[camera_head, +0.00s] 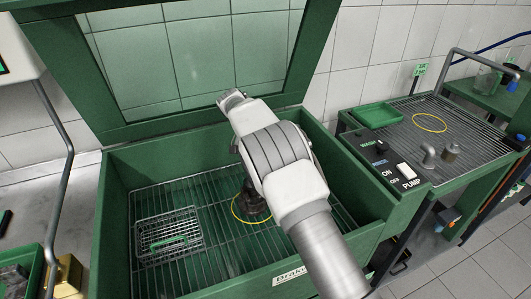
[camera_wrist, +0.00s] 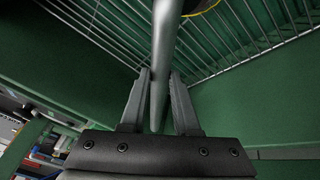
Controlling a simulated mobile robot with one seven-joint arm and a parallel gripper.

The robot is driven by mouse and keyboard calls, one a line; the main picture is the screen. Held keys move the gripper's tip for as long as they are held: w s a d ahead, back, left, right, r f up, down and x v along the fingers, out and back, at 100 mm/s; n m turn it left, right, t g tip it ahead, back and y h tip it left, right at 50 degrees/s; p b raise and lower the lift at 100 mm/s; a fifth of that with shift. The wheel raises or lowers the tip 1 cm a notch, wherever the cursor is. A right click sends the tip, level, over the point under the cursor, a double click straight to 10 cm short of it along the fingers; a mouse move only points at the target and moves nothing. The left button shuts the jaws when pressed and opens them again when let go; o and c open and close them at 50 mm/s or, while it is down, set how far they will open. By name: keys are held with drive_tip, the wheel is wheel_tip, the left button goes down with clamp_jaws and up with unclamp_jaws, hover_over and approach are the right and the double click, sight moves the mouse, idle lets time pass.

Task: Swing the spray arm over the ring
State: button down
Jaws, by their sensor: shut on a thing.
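The yellow ring (camera_head: 233,209) is marked on the wire grate inside the green washer tub, partly hidden behind my arm. A dark part (camera_head: 252,203) stands inside the ring. In the wrist view, a bit of the yellow ring (camera_wrist: 207,5) shows at the top edge. My gripper (camera_wrist: 162,78) is shut on a grey metal tube, the spray arm (camera_wrist: 165,38), with one finger on each side of it. The tube runs upward in the wrist view, towards the ring's edge. My arm hides the gripper and most of the spray arm in the head view.
A wire basket (camera_head: 168,235) stands on the grate (camera_head: 190,272), left of the ring. The green lid (camera_head: 75,75) is raised. At right, a bench (camera_head: 455,178) carries a green tray (camera_head: 376,115), another yellow ring (camera_head: 430,115) and a pump switch (camera_head: 405,171).

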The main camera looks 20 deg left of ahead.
drive_tip(key=shift+a, duration=0.2)
drive_tip(key=c, duration=0.7)
unclamp_jaws()
drive_tip(key=shift+a, duration=0.1)
drive_tip(key=shift+o, duration=0.2)
drive_tip(key=shift+r, duration=0.1)
drive_tip(key=p+v, duration=0.2)
drive_tip(key=v, duration=1.5)
drive_tip(key=shift+s, duration=0.1)
